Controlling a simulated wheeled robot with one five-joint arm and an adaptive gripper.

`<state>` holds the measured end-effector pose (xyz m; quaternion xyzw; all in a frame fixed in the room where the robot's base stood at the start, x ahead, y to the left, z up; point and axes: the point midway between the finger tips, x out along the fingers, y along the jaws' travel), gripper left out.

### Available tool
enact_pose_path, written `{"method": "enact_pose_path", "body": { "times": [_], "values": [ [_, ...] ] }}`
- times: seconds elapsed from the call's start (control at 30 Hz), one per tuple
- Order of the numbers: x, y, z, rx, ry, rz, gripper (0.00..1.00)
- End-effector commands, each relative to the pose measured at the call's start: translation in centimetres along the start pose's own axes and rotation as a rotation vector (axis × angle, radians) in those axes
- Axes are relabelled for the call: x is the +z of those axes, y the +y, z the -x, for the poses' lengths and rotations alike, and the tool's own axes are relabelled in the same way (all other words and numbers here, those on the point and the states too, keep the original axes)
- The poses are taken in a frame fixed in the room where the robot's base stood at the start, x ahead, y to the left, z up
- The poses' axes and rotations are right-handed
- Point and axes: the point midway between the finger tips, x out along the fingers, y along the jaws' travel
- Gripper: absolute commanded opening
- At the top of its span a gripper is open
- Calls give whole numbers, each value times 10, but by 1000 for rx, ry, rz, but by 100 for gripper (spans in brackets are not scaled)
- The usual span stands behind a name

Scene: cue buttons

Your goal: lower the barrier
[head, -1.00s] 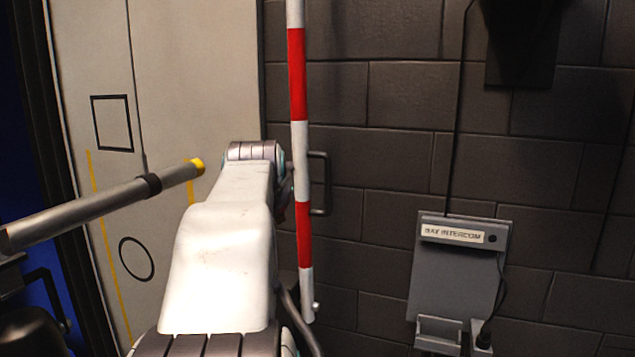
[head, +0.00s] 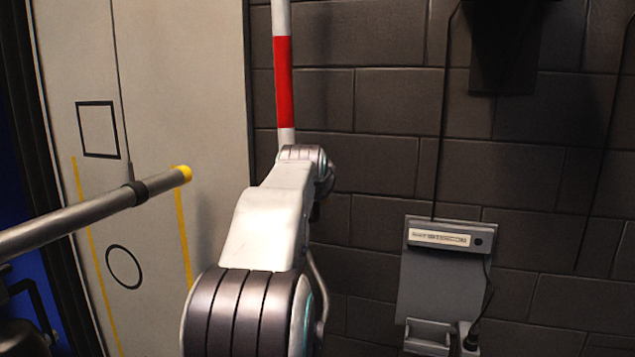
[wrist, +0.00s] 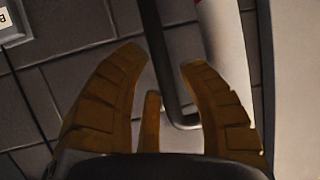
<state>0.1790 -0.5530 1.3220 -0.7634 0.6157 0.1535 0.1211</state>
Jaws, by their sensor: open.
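The barrier is a red-and-white striped pole (head: 284,85) standing upright against the dark block wall. My arm hides its lower part in the head view. In the wrist view the pole (wrist: 226,55) passes behind the right finger. A dark bent handle (wrist: 165,70) beside the pole shows in the gap between my fingers. My gripper (wrist: 163,62) is open, with brown fingers on both sides of the handle in the picture. I cannot tell whether they touch it. The head view hides my gripper and the handle behind my arm.
A grey bay intercom box (head: 445,265) with a cord hangs on the wall at the right. A metal tube with a yellow tip (head: 110,207) juts in from the left. A pale panel (head: 180,100) with yellow lines stands behind it.

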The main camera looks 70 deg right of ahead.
Motion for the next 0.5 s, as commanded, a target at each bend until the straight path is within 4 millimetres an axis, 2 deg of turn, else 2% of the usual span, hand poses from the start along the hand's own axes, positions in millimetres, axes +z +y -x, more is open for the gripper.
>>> {"method": "enact_pose_path", "body": {
  "times": [0.43,0.47,0.5],
  "values": [
    [0,0,-7,0,1,0,36],
    [0,0,-7,0,1,0,39],
    [0,0,-7,0,1,0,35]
  ]
}}
